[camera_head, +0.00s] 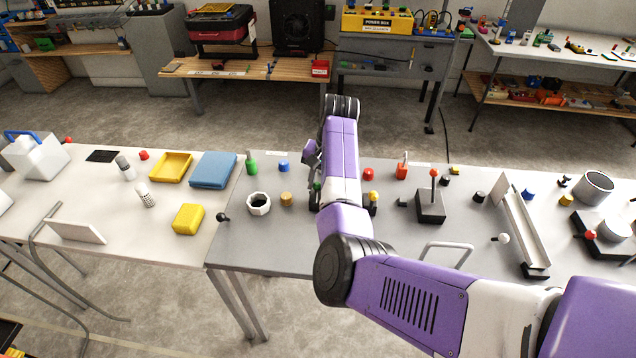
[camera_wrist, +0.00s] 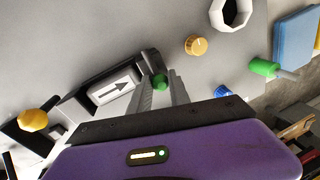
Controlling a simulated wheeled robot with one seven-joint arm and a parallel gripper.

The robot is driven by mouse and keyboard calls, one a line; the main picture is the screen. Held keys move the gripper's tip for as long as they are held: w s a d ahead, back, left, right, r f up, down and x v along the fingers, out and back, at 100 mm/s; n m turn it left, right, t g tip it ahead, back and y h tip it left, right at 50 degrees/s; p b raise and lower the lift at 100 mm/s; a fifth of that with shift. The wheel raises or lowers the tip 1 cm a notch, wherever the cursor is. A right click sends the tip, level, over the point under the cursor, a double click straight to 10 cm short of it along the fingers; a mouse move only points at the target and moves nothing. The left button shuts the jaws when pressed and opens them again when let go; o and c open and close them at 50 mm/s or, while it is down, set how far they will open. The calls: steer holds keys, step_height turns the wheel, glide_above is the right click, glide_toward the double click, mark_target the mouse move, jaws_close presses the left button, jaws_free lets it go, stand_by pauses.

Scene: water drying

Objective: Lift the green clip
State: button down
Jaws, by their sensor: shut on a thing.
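A small green piece, which I take for the green clip (camera_wrist: 159,81), sits between the fingertips of my gripper (camera_wrist: 161,90) in the wrist view. The fingers are shut on it. Only its rounded top shows, and I cannot tell whether it touches the table. In the head view my gripper (camera_head: 315,190) is mostly hidden by my purple arm, with a bit of the green clip (camera_head: 317,187) showing. A dark block with a white arrow label (camera_wrist: 113,88) lies close to the left of the fingers in the wrist view.
A black box with a red-topped lever (camera_head: 431,208) stands right. The front left table area is clear.

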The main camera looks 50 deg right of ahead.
mark_target(316, 195)
steer(key=shift+s+a+r+t+h+p, duration=0.25)
steer(key=shift+t+h+p, duration=0.25)
steer(key=shift+h, duration=0.1)
steer(key=shift+s+a+r+t+h+p, duration=0.25)
steer(key=shift+t+h+p, duration=0.1)
steer(key=shift+t+h, duration=0.2)
steer(key=t+h+b, duration=0.1)
steer(key=a+t+h+b, duration=0.1)
steer(key=shift+s+a+r+n+h, duration=0.1)
steer(key=shift+s+r+n+h, duration=0.1)
steer(key=shift+s+n+h, duration=0.15)
steer(key=t+h+b, duration=0.1)
steer(key=b, duration=0.1)
steer(key=a+t+h+b, duration=0.1)
steer(key=shift+s+b, duration=0.35)
steer(key=h+b, duration=0.1)
steer(key=b, duration=0.1)
steer(key=a+t+b, duration=0.1)
steer(key=b, duration=0.2)
steer(key=shift+s+n+t+h, duration=0.25)
steer(key=shift+s+h, duration=0.1)
steer(key=shift+h, duration=0.05)
steer(key=b, duration=0.2)
steer(key=t+h+b, duration=0.1)
steer(key=shift+s+a+r+b, duration=0.2)
steer(key=shift+s+b, duration=0.05)
steer(key=shift+b, duration=0.1)
steer(key=shift+a+r+t+h+b, duration=0.1)
steer(key=shift+r+t+h+b, duration=0.15)
steer(key=shift+h+b, duration=0.2)
